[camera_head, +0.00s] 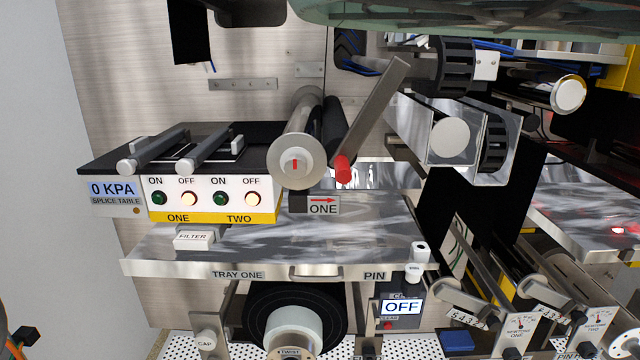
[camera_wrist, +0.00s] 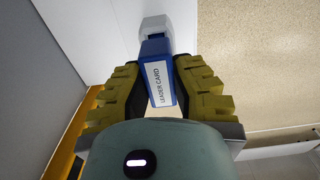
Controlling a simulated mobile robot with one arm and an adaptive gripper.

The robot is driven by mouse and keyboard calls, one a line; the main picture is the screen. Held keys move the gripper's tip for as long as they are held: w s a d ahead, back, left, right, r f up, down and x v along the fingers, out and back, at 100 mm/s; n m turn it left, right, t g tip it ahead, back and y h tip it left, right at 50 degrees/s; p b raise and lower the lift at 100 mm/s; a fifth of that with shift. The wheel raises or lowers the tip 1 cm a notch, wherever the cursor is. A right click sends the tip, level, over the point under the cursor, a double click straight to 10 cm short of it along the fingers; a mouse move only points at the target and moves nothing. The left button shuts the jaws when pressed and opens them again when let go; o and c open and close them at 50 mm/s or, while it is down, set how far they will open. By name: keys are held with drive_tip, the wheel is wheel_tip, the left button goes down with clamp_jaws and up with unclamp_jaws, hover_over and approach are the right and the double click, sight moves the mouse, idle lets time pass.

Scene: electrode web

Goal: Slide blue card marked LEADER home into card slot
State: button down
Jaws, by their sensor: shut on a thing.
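The blue card (camera_wrist: 156,48) has a white label reading LEADER CARD and shows in the wrist view. My gripper (camera_wrist: 160,72) has yellow fingers with dark pads and is shut on the card from both sides. The card's far end points at a small white-grey block (camera_wrist: 154,25) on a pale surface. The card and block look very close or touching; I cannot tell whether the card's end is inside it. I cannot make out a slot opening. My gripper and the held card are not in the head view.
In the head view, a metal tray marked TRAY ONE (camera_head: 270,250) lies below the splice table (camera_head: 110,165). A box with an OFF display (camera_head: 402,307) and a small blue block (camera_head: 458,340) are at lower right. A tan speckled surface (camera_wrist: 260,65) is right of the card in the wrist view.

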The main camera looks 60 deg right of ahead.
drive_tip(key=shift+r+p, duration=0.7)
drive_tip(key=shift+r, duration=1.2)
